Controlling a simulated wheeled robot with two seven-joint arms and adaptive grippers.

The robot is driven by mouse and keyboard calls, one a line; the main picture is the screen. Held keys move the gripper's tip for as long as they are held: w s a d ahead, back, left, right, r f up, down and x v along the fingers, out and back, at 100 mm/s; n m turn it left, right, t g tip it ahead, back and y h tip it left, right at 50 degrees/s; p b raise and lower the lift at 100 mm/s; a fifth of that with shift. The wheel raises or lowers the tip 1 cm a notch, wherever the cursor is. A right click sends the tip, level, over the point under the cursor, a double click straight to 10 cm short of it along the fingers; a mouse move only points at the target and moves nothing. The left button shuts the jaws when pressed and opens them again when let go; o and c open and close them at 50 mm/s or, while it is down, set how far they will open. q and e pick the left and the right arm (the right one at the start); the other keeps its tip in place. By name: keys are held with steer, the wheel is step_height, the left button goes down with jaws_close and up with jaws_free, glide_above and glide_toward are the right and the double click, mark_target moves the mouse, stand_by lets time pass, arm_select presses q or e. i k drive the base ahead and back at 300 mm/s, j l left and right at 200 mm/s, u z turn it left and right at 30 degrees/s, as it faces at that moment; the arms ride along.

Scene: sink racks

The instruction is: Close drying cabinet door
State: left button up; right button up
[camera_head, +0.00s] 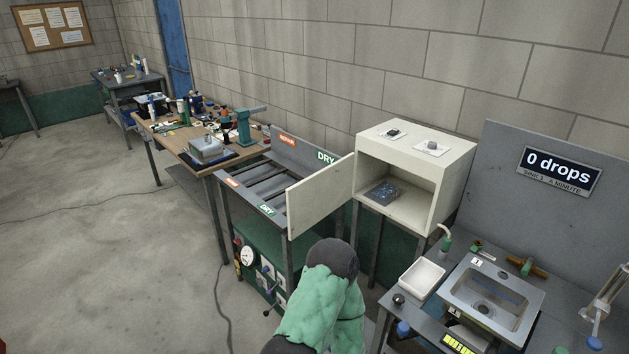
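The white drying cabinet (448,160) stands on dark legs against the wall, right of centre. Its door (320,197) is hinged at the left side and stands wide open, swung out to the left over the edge of the rack. Inside, a dark bluish flat item (382,193) lies on the cabinet floor. A green-sleeved arm link of mine with a dark rounded joint rises at the bottom centre, below the door in the picture. Neither of my grippers shows, and I cannot tell which arm this is.
A drying rack (275,190) with DRY labels stands left of the cabinet, over a green unit with a gauge (247,256). A sink (492,296) and white tray (422,279) are at the right. A cluttered workbench (172,134) stands farther back. Floor at left is open, with a cable.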

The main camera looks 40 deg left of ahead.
mark_target(308, 202)
steer(key=j+z, duration=0.1)
steer(key=j, duration=0.65)
steer(key=j+z, duration=0.1)
steer(key=j, duration=0.6)
steer(key=k+j+z, duration=0.1)
steer(key=j, duration=0.65)
steer(key=k+j+z, duration=0.15)
steer(key=j, duration=0.55)
